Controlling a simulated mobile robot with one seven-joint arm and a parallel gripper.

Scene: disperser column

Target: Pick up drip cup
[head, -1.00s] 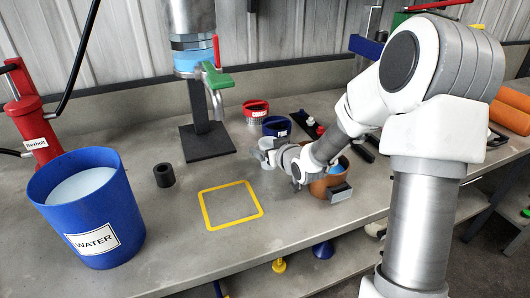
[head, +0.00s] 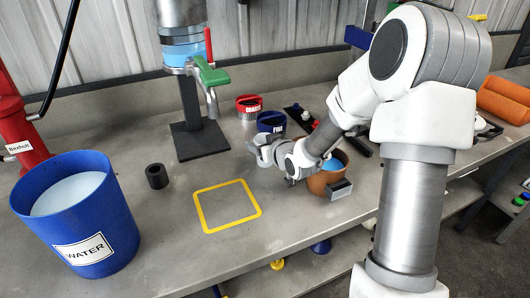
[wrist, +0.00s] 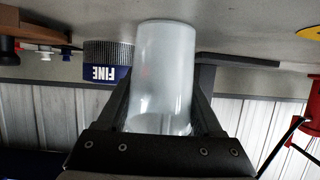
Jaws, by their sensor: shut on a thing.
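The drip cup, a pale translucent cup (wrist: 162,70), fills the middle of the wrist view, which is upside down. My gripper (wrist: 163,98) is shut on it, with one dark finger along each side. In the head view the cup (head: 264,151) is small and partly hidden by my gripper (head: 268,153), between the blue FINE container and the yellow square. It looks upright. I cannot tell whether its base touches the bench.
The blue FINE container (head: 271,122) stands close behind the cup; a red container (head: 249,107) is beyond it. A brown pot (head: 326,181) is just right. The yellow square (head: 258,211) is empty. A dark stand (head: 198,140) and blue WATER bucket (head: 118,225) are left.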

